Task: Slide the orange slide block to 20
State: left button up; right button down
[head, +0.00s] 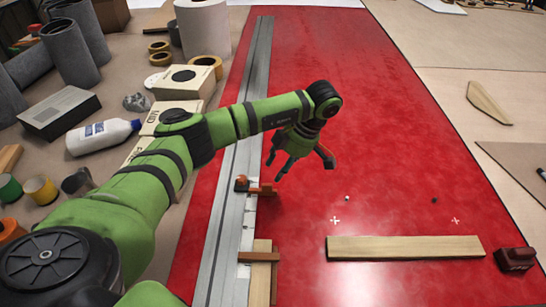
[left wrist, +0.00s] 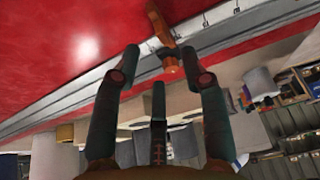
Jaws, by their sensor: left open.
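The orange slide block (head: 241,184) sits on the long grey metal rail (head: 226,170), with an orange-brown arm reaching to its right over the red surface. In the left wrist view the orange block (left wrist: 171,66) appears beyond and between the fingertips. My left gripper (head: 298,164) is open and empty, above the red surface to the upper right of the block and apart from it. It also shows in the left wrist view (left wrist: 159,62). Markings on the rail are too small to read. My right gripper is not in view.
An orange-brown piece (head: 258,256) lies across the rail's lower part, by a wooden strip (head: 260,285). A wooden plank (head: 405,247) and a dark red block (head: 515,259) lie at lower right. A white bottle (head: 102,136) and boxes crowd the left. The red surface's middle is mostly clear.

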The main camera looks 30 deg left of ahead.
aim_at(268, 184)
pick_arm(q)
jog(key=p+x, duration=0.1)
jog(key=x, duration=0.4)
jog(key=shift+s+a+f, duration=0.1)
jog(key=shift+s+f, duration=0.05)
jog(key=shift+s, duration=0.05)
jog(key=shift+a+f+p, duration=0.15)
jog(key=shift+f+p, duration=0.15)
jog(key=shift+f, duration=0.25)
grip_shut()
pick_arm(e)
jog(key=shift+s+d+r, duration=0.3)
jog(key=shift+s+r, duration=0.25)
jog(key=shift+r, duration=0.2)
